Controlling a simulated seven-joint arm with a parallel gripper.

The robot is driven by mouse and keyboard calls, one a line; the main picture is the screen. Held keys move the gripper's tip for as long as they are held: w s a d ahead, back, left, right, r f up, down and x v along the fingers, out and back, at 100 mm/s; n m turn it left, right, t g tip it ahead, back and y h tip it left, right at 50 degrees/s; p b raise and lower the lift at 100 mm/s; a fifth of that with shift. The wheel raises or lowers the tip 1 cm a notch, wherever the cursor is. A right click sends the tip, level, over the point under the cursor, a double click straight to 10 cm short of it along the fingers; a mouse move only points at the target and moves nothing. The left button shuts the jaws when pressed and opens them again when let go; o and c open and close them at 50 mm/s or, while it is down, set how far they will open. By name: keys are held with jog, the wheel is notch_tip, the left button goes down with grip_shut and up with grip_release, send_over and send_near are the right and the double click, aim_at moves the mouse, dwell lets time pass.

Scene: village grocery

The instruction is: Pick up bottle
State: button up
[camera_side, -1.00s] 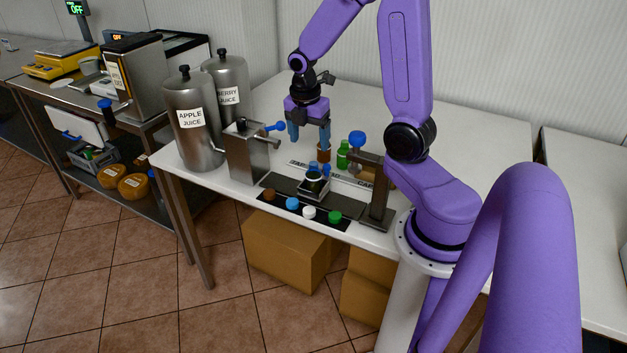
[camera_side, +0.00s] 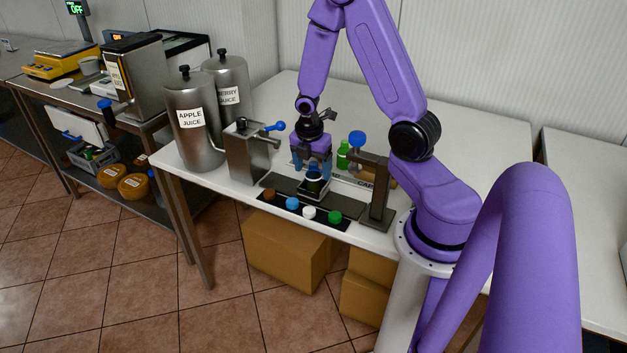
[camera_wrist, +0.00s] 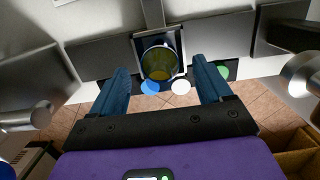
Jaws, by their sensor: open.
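A dark open-topped bottle (camera_side: 313,187) stands upright on a small metal stand at the middle of the dark metal strip. In the wrist view its round mouth (camera_wrist: 159,64) faces me, with a yellow-green inside. My gripper (camera_side: 311,168) is just above and behind it in the side view, pointing down. In the wrist view the two blue fingers are apart, one on each side of the bottle, with a gap visible on both sides. A green bottle (camera_side: 342,155) stands farther back on the table. The gripper hides part of the area behind the dark bottle.
Brown, blue (camera_side: 292,203), white (camera_side: 308,213) and green (camera_side: 335,217) caps line the table's front edge. A metal dispenser with a blue lever (camera_side: 246,152) stands left, a metal press with a blue knob (camera_side: 374,190) right. Juice urns (camera_side: 192,125) stand at the back left.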

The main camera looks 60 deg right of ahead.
aim_at(313, 170)
jog(key=shift+d+f, duration=0.15)
jog(key=shift+f, duration=0.7)
jog(key=shift+d+f, duration=0.15)
jog(key=shift+f, duration=0.65)
jog(key=c, duration=1.3)
jog(key=shift+r, duration=0.1)
